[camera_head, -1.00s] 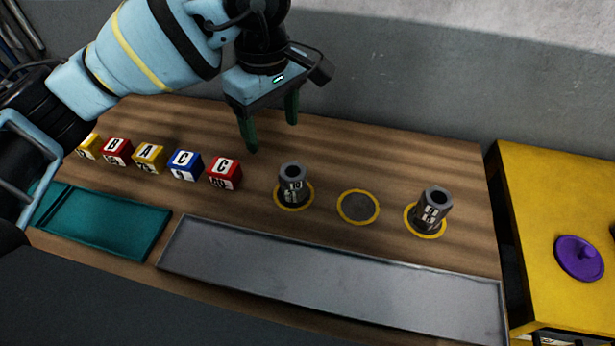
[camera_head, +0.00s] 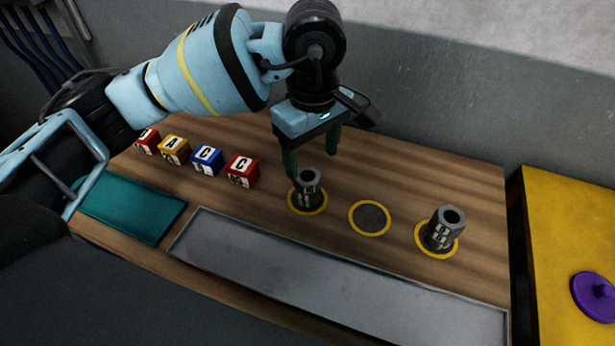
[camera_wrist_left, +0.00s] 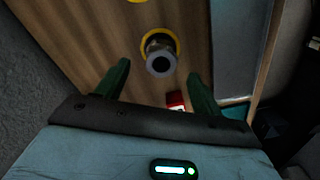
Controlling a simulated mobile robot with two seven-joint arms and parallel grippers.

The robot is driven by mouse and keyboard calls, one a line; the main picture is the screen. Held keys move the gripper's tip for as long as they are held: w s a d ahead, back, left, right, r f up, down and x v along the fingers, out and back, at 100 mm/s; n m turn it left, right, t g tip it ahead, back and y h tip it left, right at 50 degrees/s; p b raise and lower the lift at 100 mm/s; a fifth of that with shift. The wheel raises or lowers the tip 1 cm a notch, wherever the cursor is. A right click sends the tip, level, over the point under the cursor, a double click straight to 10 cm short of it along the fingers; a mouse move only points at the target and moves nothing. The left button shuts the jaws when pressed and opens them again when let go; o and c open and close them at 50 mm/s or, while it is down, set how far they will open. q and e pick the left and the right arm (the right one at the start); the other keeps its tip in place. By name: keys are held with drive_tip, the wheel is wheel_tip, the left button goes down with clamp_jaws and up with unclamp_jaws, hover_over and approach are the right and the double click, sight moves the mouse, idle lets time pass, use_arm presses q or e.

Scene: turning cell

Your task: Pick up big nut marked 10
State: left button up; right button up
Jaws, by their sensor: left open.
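The big nut marked 10 (camera_head: 307,189) is a grey hexagonal tube standing upright on a yellow-ringed spot on the wooden table. My left gripper (camera_head: 312,163) is open and empty, with its green fingers just above and behind the nut in the head view. In the left wrist view the nut (camera_wrist_left: 160,56) lies ahead of and between the open fingertips (camera_wrist_left: 158,70), apart from them. Its marking is partly hidden by blur and shade now. My right gripper is not in view.
A second grey nut (camera_head: 441,229) stands on the right ring; the middle ring (camera_head: 370,218) is empty. Lettered cubes (camera_head: 243,170) stand in a row at left. A grey tray (camera_head: 330,275) and a teal tray (camera_head: 135,208) lie in front. A yellow surface (camera_head: 560,225) bears a purple lidded piece (camera_head: 597,296).

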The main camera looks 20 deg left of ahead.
sight(311, 179)
use_arm(q)
drive_tip(key=shift+s+f, duration=0.1)
drive_tip(key=shift+f, duration=0.25)
wheel_tip(311, 179, down, 3)
drive_tip(key=shift+s+f+p, duration=0.15)
drive_tip(key=shift+f+p, duration=0.05)
drive_tip(key=shift+p, duration=0.15)
drive_tip(key=shift+f, duration=0.5)
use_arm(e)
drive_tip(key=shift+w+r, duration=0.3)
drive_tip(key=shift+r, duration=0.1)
use_arm(q)
drive_tip(key=c, duration=1.1)
drive_tip(key=shift+c, duration=0.5)
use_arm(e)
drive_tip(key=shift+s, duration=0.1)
use_arm(q)
drive_tip(key=shift+r, duration=0.15)
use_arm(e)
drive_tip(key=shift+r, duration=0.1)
